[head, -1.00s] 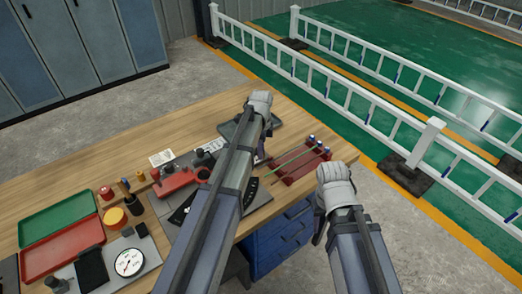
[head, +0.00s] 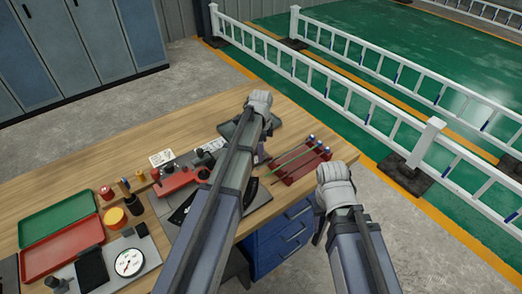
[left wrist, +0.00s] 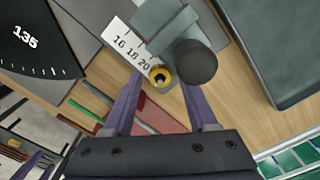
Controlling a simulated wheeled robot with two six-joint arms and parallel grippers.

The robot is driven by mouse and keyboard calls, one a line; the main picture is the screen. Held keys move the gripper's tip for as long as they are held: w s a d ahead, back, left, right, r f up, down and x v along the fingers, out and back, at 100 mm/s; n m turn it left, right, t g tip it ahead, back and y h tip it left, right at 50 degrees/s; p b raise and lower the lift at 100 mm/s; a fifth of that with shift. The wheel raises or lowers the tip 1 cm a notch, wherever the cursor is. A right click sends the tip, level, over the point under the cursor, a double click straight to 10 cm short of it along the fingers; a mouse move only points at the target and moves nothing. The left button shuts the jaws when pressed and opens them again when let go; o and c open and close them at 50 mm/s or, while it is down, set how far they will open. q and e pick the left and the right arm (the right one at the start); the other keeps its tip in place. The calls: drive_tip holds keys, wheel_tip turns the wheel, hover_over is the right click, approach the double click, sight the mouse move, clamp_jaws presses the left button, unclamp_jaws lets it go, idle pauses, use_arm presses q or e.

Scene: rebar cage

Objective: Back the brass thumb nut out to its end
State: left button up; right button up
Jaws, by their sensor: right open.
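In the left wrist view, the brass thumb nut (left wrist: 160,76) is a small yellow ring with a dark centre. It sits beside a round dark knob (left wrist: 196,62) on a grey-green fixture (left wrist: 165,22). My left gripper (left wrist: 162,82) is open, its two purple fingers on either side of the nut with visible gaps. Contact with the nut does not show. In the head view my left gripper (head: 262,150) is over the bench, and the nut cannot be made out there. My right gripper (head: 320,228) is open and empty at the bench's right edge, away from the fixture.
A white scale (left wrist: 128,42) marked 16, 18, 20 lies beside the nut. A red rack (head: 303,166) with thin rods is right of my left gripper. A dark tray (head: 232,130), red vise (head: 176,180) and dial gauge (head: 129,262) occupy the bench.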

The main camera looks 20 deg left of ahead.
idle(0.3)
use_arm(q)
wheel_tip(320, 180, up, 8)
drive_tip(key=p, duration=0.8)
drive_tip(key=shift+f, duration=0.15)
